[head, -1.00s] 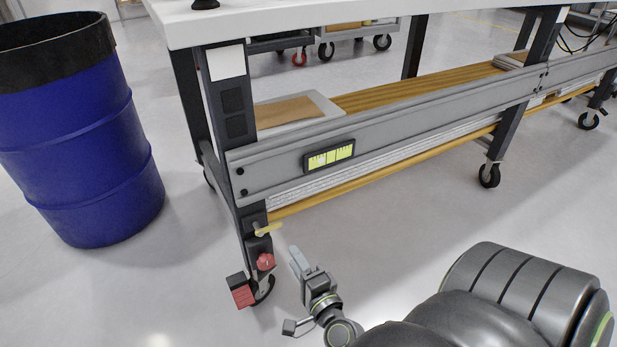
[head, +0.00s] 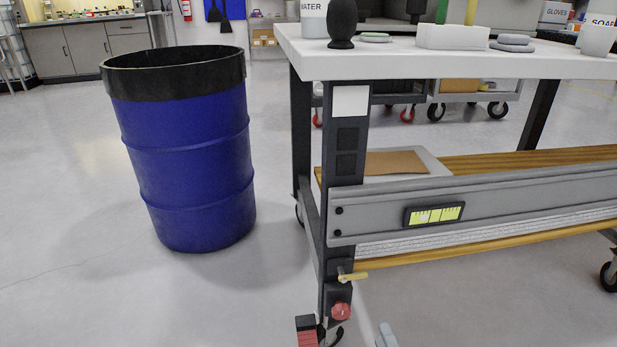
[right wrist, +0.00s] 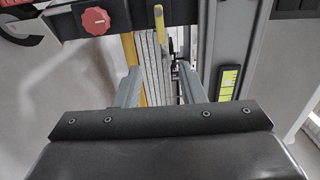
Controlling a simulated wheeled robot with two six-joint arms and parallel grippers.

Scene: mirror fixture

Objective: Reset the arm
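My right gripper (head: 385,337) shows only as a grey fingertip at the bottom edge of the head view, below the front leg of the workbench (head: 430,65). In the right wrist view its two fingers (right wrist: 158,88) stand apart with nothing held between them. Beyond them are a yellow-handled lever (right wrist: 159,24) and a red knob (right wrist: 95,20) on the bench leg. The lever (head: 352,276) and knob (head: 340,311) also show in the head view. My left gripper is in neither view.
A blue drum (head: 195,160) with a black rim stands left of the bench. A grey rail with a yellow-green level (head: 434,214) runs along the bench front. Bottles and trays stand on top. A red block (head: 306,330) sits at the leg's foot. Floor at left is clear.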

